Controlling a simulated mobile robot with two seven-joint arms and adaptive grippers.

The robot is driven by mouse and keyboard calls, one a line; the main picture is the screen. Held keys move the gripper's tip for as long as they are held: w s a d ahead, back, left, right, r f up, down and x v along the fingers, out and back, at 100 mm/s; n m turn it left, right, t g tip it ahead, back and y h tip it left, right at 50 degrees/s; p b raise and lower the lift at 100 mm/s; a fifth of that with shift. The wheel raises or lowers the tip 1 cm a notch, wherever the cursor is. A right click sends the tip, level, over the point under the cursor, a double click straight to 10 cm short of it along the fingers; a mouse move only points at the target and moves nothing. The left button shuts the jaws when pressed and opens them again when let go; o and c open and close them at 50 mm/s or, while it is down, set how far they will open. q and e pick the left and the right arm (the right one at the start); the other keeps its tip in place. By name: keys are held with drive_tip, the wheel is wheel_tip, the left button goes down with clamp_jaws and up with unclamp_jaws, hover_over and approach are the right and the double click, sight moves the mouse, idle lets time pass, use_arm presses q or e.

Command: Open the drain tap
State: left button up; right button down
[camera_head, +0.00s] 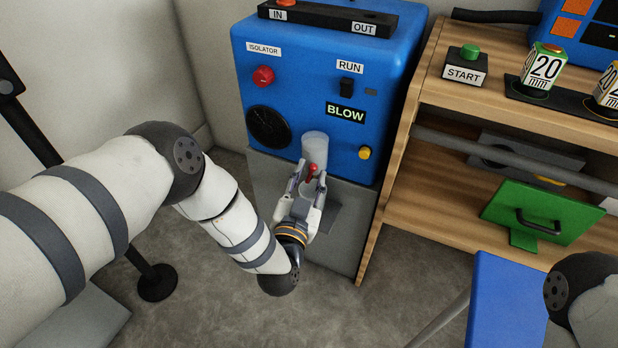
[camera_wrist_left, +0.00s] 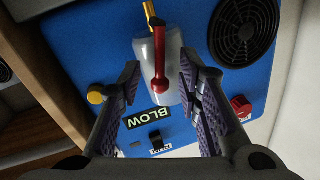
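The drain tap has a red lever (camera_head: 312,170), seen in front of a pale translucent bowl (camera_head: 314,146) low on the blue machine's front. In the left wrist view the red lever (camera_wrist_left: 161,62) runs lengthwise over the bowl (camera_wrist_left: 147,52), with a brass-coloured piece (camera_wrist_left: 150,12) at its far end. My left gripper (camera_head: 308,183) is open, its fingers on either side of the lever. In the wrist view gaps show between the lever and both finger pads, and nothing is held. My right gripper is out of view.
The blue machine (camera_head: 285,75) carries a red isolator knob (camera_head: 263,76), a black run switch (camera_head: 346,88), a yellow button (camera_head: 364,153) and a black round grille (camera_head: 269,127). A wooden shelf unit (camera_head: 420,75) stands close on the right. A thin black stand (camera_head: 157,282) is at left.

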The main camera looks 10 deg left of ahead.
use_arm(q)
clamp_jaws()
drive_tip(key=n, duration=0.1)
drive_tip(key=a+n+p, duration=0.1)
drive_tip(key=n, duration=0.1)
drive_tip(key=shift+w+a+r+g, duration=0.1)
drive_tip(key=shift+w+r+g, duration=0.05)
drive_tip(key=shift+g, duration=0.15)
unclamp_jaws()
drive_tip(key=s, duration=1.2)
drive_tip(key=shift+r, duration=0.3)
